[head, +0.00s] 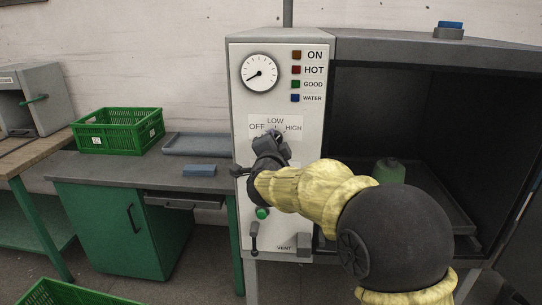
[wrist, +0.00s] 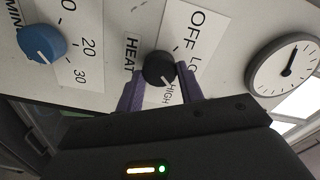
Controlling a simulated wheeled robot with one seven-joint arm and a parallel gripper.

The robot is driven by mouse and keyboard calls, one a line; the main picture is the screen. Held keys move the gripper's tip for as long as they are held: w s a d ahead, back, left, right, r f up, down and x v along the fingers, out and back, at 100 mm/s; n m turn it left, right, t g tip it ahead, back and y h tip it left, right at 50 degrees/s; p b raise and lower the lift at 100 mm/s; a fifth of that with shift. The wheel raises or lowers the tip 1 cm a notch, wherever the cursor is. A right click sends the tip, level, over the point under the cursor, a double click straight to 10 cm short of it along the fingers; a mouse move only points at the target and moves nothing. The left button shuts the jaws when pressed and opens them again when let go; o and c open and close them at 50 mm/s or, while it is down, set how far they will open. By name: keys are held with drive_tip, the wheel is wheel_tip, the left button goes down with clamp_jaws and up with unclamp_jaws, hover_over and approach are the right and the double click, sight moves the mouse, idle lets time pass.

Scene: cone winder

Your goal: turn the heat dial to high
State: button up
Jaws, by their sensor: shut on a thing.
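The heat dial (wrist: 160,69) is a round black knob on the white front panel, beside the labels OFF, LOW and HIGH. Its pale pointer mark appears to lean toward HIGH, though it is small. My gripper (wrist: 161,85) is shut on the dial, with one purple finger on each side of it. In the head view, my gripper (head: 274,140) reaches the panel just under the LOW label and hides much of the dial.
A blue timer dial (wrist: 41,43) is beside the heat dial. A round gauge (head: 260,72) and several coloured lamps sit above. A green button (head: 262,213) and the vent lever (head: 254,236) are below. The open dark chamber (head: 385,130) lies right.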

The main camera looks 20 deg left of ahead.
drive_tip(key=m+b, duration=0.1)
drive_tip(key=f+m+b, duration=0.1)
drive_tip(key=m+b, duration=0.1)
drive_tip(key=shift+a+m, duration=0.15)
drive_tip(key=shift+m, duration=0.15)
drive_tip(key=shift+r, duration=0.1)
drive_tip(key=o, duration=1)
drive_tip(key=shift+s+r, duration=0.1)
drive_tip(key=shift+r, duration=0.1)
drive_tip(key=b+v, duration=0.1)
drive_tip(key=v, duration=1.6)
drive_tip(key=shift+s+b, duration=0.2)
drive_tip(key=shift+b, duration=0.1)
